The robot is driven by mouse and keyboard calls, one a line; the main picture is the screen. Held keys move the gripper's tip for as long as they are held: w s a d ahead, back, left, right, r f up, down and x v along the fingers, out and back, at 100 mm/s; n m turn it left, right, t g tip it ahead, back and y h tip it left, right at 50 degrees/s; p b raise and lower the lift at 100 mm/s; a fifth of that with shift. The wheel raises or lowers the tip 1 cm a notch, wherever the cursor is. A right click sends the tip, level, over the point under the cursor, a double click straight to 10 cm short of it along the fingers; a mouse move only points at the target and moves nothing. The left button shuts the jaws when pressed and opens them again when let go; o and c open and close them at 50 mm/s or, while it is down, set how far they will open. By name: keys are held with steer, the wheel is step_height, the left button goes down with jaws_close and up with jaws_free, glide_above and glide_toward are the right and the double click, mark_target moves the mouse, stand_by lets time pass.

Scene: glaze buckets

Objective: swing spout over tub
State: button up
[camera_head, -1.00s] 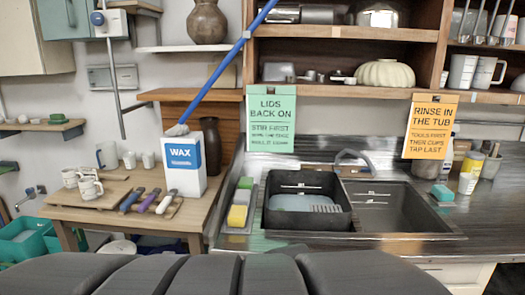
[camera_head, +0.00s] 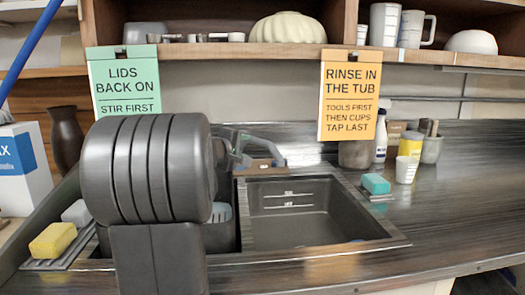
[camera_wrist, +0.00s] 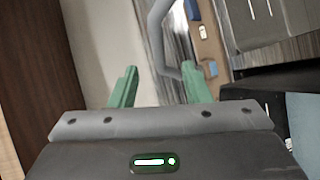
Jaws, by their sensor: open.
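The grey curved spout (camera_head: 262,146) stands behind the sink, its free end to the right, near the back edge between the two basins. In the wrist view the spout (camera_wrist: 156,38) runs down between my green fingers, nearer the right one; I cannot tell whether they touch. My gripper (camera_wrist: 171,70) is open and holds nothing. In the head view my arm hides the gripper and most of the left basin. The black tub (camera_wrist: 268,92) shows at the lower right of the wrist view with pale blue water (camera_wrist: 304,112) in it. The right basin (camera_head: 300,225) looks empty.
A yellow sponge (camera_head: 53,240) lies left of the sink. A teal sponge (camera_head: 376,184), a white cup (camera_head: 405,170) and bottles stand on the right. An orange sign (camera_head: 350,95) and a green sign (camera_head: 124,80) hang from the shelf above. The right counter is mostly clear.

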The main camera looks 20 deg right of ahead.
mark_target(260, 143)
steer(key=p+x, duration=0.1)
steer(key=x, duration=0.6)
steer(key=p+x, duration=0.1)
steer(key=x, duration=0.6)
steer(key=shift+w+a+r, duration=0.1)
steer(key=shift+r, duration=0.1)
jaws_close()
